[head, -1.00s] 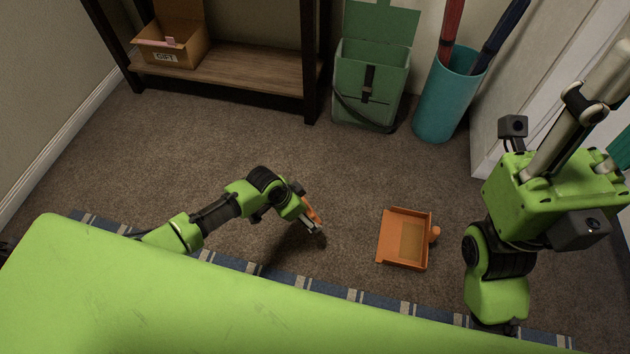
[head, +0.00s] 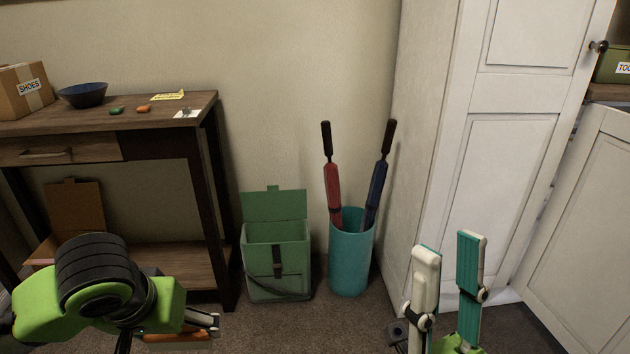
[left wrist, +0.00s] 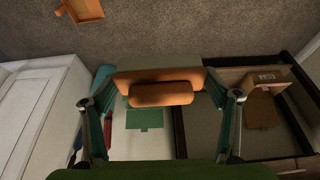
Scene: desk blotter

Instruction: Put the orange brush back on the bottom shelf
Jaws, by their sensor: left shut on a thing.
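The orange brush (head: 178,338) is held in my left gripper (head: 208,322) at the lower left of the head view, partly hidden by my arm. In the left wrist view the brush (left wrist: 160,94) lies across between the two fingers. The dark wooden table has a bottom shelf (head: 190,265), seen beyond my left arm, which hides part of it. I cannot tell the gap between brush and shelf. My right gripper (head: 449,248) is open and empty, its fingers pointing up in front of the white cabinet.
A green satchel (head: 277,250) and a teal bin (head: 351,265) with two umbrellas stand right of the table. An open cardboard box (left wrist: 265,77) is on the bottom shelf. An orange dustpan (left wrist: 85,10) lies on the floor. A white cabinet door (head: 585,210) stands open.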

